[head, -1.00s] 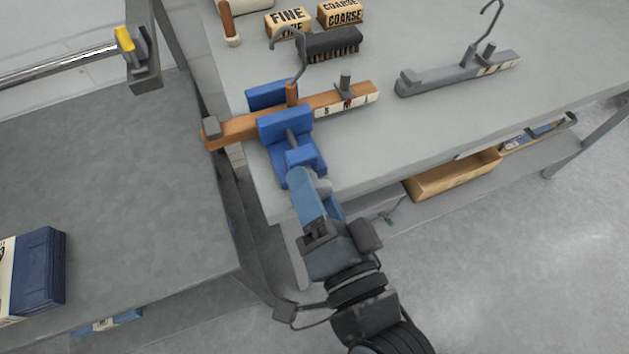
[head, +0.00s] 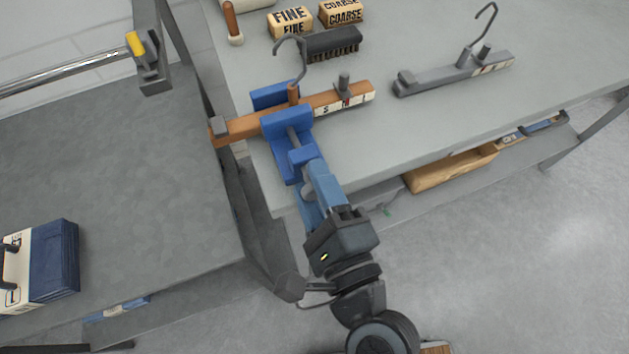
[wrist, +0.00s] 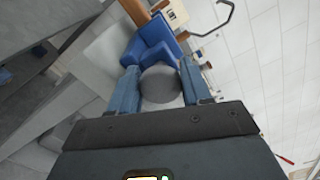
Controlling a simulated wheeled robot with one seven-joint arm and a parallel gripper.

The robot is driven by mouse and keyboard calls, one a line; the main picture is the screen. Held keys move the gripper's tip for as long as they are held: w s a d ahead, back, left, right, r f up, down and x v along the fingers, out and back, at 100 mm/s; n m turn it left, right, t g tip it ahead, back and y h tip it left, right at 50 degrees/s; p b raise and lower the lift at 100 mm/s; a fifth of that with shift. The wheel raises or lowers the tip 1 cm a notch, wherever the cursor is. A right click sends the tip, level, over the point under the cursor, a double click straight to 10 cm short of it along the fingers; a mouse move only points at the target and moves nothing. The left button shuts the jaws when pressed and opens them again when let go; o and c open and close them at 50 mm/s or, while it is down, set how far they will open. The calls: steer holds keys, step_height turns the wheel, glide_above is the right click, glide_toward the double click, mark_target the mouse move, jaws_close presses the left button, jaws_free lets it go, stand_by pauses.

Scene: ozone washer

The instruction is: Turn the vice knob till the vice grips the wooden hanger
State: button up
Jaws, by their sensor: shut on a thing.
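The blue vice (head: 287,127) stands at the near left corner of the grey workbench. The wooden hanger (head: 240,127), an orange-brown bar with a metal hook, lies across the vice between its two jaws. Whether both jaws press on the wood is unclear. My gripper (head: 311,172) reaches the vice's near end from the front. In the wrist view, its two blue fingers lie on either side of the round grey vice knob (wrist: 160,84) and are shut on it. The gripper mostly hides the knob in the head view.
A grey hanger (head: 455,73) lies on the bench to the right. A dark brush (head: 332,43) and blocks marked FINE (head: 290,20) and COARSE (head: 341,12) sit behind the vice. A lower grey surface (head: 110,170) at left holds a blue-and-white box (head: 55,260).

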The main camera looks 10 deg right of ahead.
steer(key=m, duration=0.4)
steer(key=shift+m+p, duration=0.3)
steer(key=m, duration=0.3)
steer(key=shift+r+m, duration=0.1)
steer(key=shift+m, duration=0.3)
steer(key=m+p, duration=0.1)
steer(key=m, duration=0.2)
steer(key=shift+d, duration=0.1)
steer(key=shift+w+m, duration=0.1)
steer(key=shift+m, duration=2)
steer(key=shift+r+p, duration=0.1)
steer(key=shift+p, duration=0.2)
steer(key=o, duration=0.9)
steer(key=shift+d, duration=0.1)
steer(key=shift+b+v, duration=2.35)
steer(key=shift+v, duration=1.55)
